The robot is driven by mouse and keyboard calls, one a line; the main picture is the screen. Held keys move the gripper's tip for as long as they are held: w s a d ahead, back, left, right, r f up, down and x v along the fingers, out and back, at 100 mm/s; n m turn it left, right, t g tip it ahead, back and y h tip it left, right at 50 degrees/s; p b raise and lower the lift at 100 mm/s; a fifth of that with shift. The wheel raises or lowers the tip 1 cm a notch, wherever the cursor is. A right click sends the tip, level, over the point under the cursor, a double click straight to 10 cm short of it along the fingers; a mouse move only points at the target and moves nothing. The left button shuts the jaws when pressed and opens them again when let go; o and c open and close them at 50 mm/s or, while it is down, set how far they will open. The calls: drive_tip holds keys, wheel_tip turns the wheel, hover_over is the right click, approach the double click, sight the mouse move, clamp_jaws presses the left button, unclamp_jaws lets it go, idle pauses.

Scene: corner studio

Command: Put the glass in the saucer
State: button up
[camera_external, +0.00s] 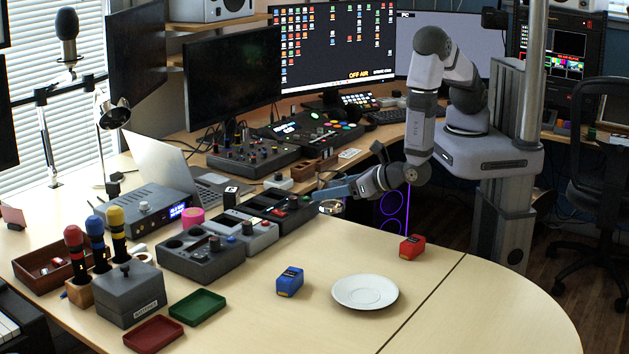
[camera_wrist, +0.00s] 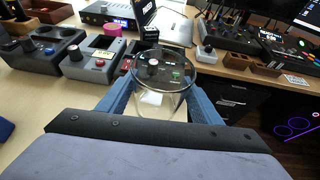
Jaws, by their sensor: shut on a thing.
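My gripper (camera_external: 326,194) is shut on a clear glass (camera_wrist: 163,70). In the wrist view its blue fingers stand on both sides of the glass, and the round rim faces the camera. In the external view the glass (camera_external: 331,207) shows only small at the fingertips, near the table's back edge and the control boxes. The white saucer (camera_external: 365,291) lies empty on the table in front of my gripper and to its right. The saucer does not show in the wrist view.
A blue box (camera_external: 289,281) stands left of the saucer and a red box (camera_external: 412,247) behind it to the right. Grey control boxes (camera_external: 202,254) line the left of my gripper. Green (camera_external: 198,307) and red (camera_external: 153,335) trays lie front left. The table around the saucer is clear.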

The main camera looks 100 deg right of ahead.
sight(333, 178)
drive_tip(key=shift+r, duration=1.7)
drive_tip(key=shift+f, duration=0.1)
